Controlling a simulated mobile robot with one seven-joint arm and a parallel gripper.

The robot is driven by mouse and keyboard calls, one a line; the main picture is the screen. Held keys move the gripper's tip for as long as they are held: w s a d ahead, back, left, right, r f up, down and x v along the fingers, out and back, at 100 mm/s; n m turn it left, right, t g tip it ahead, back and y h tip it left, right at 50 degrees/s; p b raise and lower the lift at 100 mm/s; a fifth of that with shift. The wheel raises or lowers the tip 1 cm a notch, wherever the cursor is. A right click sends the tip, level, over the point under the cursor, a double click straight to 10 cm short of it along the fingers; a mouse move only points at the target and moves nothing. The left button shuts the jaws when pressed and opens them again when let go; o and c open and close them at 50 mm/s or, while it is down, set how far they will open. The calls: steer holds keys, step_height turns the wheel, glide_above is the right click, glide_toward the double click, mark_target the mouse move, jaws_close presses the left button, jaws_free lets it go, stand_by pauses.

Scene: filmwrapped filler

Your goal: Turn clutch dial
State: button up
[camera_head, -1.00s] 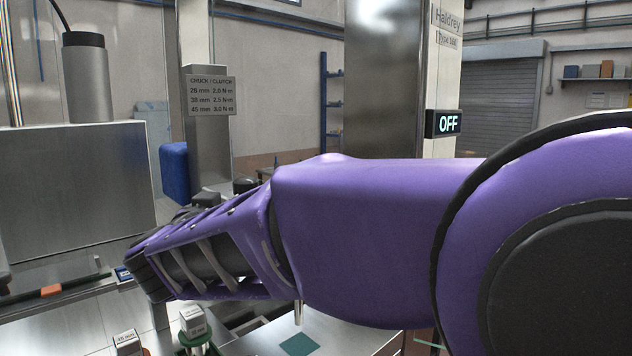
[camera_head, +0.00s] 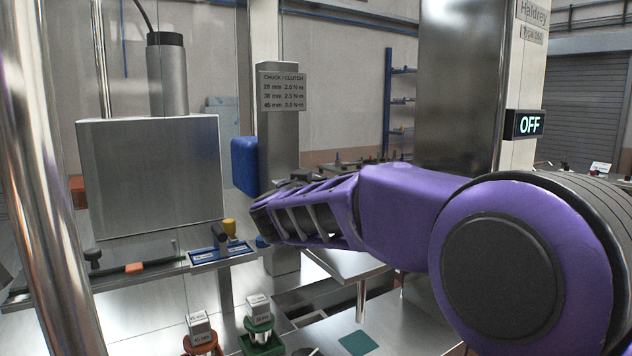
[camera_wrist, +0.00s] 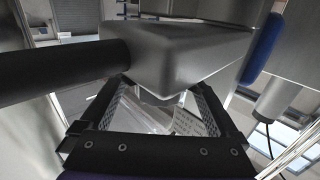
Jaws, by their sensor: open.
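I cannot make out a clutch dial for certain in either view. In the wrist view my gripper (camera_wrist: 160,92) is open, its two dark fingers apart with textured pads facing each other and no object visibly held. A grey metal housing (camera_wrist: 190,58) with a thick black cylinder (camera_wrist: 60,72) on its left lies just beyond the fingertips and hides part of the space there. Contact cannot be told. In the head view a sign (camera_head: 283,91) headed "CHUCK / CLUTCH" lists 28, 38 and 45 mm with torque values. My purple arm hides what is behind it, and the fingers are not clear there.
A display (camera_head: 524,124) reads OFF. A blue box (camera_head: 245,165) is beside the metal column (camera_head: 280,150). A large grey panel (camera_head: 152,175) stands left. Labelled blocks stand on red (camera_head: 202,347) and green (camera_head: 262,345) holders in front.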

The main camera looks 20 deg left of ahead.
steer(key=shift+c, duration=0.3)
steer(key=c, duration=1.3)
steer(key=shift+r+p, duration=0.1)
steer(key=shift+p, duration=0.2)
steer(key=shift+m+h+p, duration=0.3)
steer(key=shift+h, duration=0.2)
steer(key=shift+a+h+p, duration=0.1)
steer(key=shift+h+p, duration=0.2)
steer(key=shift+p, duration=0.1)
steer(key=shift+m+h+p, duration=0.7)
steer(key=shift+m+h, duration=0.1)
steer(key=shift+h, duration=0.1)
steer(key=h, duration=0.1)
steer(key=m+h, duration=0.1)
steer(key=shift+f+m+g+h, duration=0.2)
steer(key=shift+m+g+h, duration=0.7)
steer(key=shift+m+h, duration=0.4)
steer(key=shift+h, duration=0.4)
steer(key=shift+m+g+h, duration=0.6)
steer(key=shift+m+h, duration=0.4)
steer(key=shift+h, duration=0.4)
steer(key=shift+r+h, duration=0.1)
steer(key=shift+h, duration=0.2)
